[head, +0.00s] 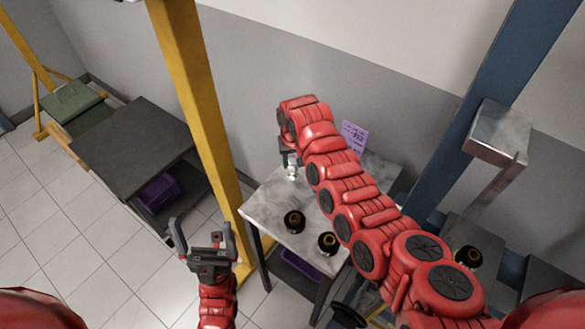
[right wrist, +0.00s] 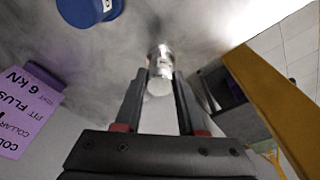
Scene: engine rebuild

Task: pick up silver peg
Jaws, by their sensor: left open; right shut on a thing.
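The silver peg (right wrist: 160,62) is between the fingertips of my right gripper (right wrist: 161,78) in the right wrist view, with its shiny end sticking out past them. In the head view the silver peg (head: 292,172) shows just below my right gripper (head: 289,158), over the back left part of the grey worktable (head: 265,212). My right gripper is shut on it. I cannot tell whether the peg still touches the tabletop. My left gripper (head: 203,236) is open and empty, left of the worktable and over the floor.
Two black parts with brass-coloured centres (head: 294,222) (head: 327,243) stand on the worktable's front. A purple card (head: 354,136) is at its back, behind my right arm. A blue cylinder (right wrist: 88,10) shows in the right wrist view. A yellow post (head: 198,100) rises left of the table.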

